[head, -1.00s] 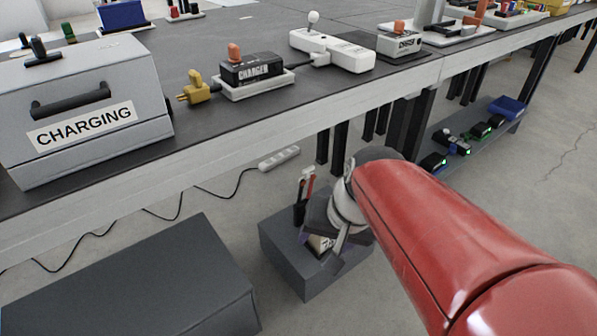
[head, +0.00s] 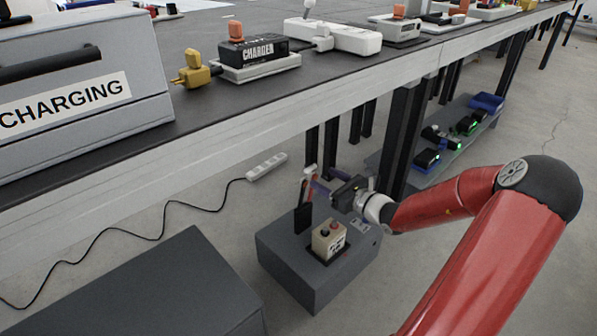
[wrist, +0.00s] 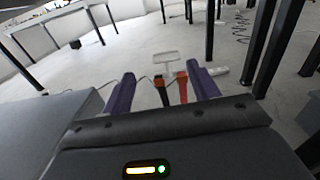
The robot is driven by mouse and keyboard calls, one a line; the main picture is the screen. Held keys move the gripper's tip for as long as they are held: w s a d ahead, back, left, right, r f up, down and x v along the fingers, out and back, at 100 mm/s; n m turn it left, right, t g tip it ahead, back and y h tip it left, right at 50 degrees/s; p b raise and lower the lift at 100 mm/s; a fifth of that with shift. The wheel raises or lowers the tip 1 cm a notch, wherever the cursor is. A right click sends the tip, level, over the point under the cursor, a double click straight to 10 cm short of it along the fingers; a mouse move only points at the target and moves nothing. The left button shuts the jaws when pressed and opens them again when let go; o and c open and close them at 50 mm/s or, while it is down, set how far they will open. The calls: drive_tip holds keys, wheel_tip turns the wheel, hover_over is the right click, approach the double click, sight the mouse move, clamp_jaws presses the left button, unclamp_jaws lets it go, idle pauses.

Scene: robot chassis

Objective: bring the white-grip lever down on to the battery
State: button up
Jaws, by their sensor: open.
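The battery (head: 328,240), a beige block with red and dark terminals on top, sits in the grey chassis box (head: 300,280) on the floor. The lever stands raised behind it, with red and black arms (head: 303,212) and a white grip (head: 310,170) on top. My gripper (head: 319,187) is open beside the upper part of the lever, above and behind the battery. In the wrist view the white grip (wrist: 168,67) and lever arms (wrist: 181,88) show between the two purple fingers (wrist: 162,80). I cannot tell whether a finger touches the lever.
The long bench (head: 330,98) overhangs behind the chassis, with dark legs (head: 402,135) close to my arm. A dark grey box (head: 140,290) stands at the lower left. A white power strip (head: 267,166) and its cable lie on the floor. A low shelf (head: 450,150) holds battery packs.

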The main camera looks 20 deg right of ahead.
sight(313, 168)
drive_tip(key=shift+m, duration=0.3)
drive_tip(key=x, duration=0.2)
drive_tip(key=b+x, duration=0.1)
drive_tip(key=x, duration=0.2)
drive_tip(key=d+x, duration=0.1)
drive_tip(key=x, duration=0.1)
drive_tip(key=shift+w+a, duration=0.15)
drive_tip(key=shift+w, duration=0.35)
clamp_jaws()
